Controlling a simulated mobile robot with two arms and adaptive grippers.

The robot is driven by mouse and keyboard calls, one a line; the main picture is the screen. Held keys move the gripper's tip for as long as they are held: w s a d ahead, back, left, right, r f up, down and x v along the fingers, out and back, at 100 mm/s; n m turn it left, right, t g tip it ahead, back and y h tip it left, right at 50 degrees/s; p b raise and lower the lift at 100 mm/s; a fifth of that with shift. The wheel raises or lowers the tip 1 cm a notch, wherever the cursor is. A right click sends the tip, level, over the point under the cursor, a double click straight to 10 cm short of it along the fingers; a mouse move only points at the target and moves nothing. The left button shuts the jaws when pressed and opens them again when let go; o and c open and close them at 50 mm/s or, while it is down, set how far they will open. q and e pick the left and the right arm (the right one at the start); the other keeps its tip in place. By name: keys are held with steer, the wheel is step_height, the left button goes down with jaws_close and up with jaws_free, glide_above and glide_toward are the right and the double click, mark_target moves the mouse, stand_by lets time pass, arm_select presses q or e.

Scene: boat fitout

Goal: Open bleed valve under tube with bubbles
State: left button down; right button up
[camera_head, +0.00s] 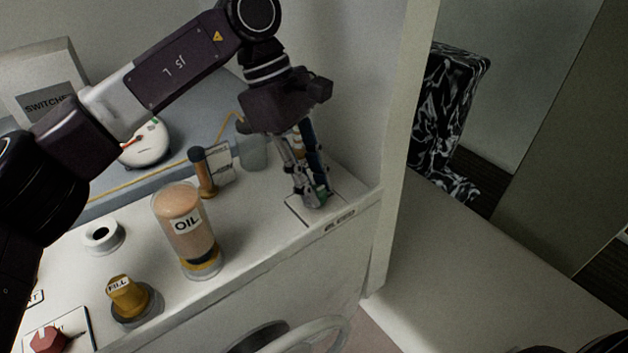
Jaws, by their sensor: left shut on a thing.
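A clear cylinder labelled OIL (185,230) stands left of the gripper, with orange-tan contents and a dark and yellow base. I cannot make out bubbles in any tube, nor tell for sure which part is the bleed valve. My right gripper is not in view.
An orange-brown upright handle (204,174) stands behind the cylinder beside a small label. A yellow FILL cap (127,295), a white ring (102,236) and a red knob (48,340) are at the left. A white wall edge (398,150) rises close right of the gripper.

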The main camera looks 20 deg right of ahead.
arm_select(q)
steer(key=c, duration=1.7)
jaws_free()
steer(key=v, duration=1.2)
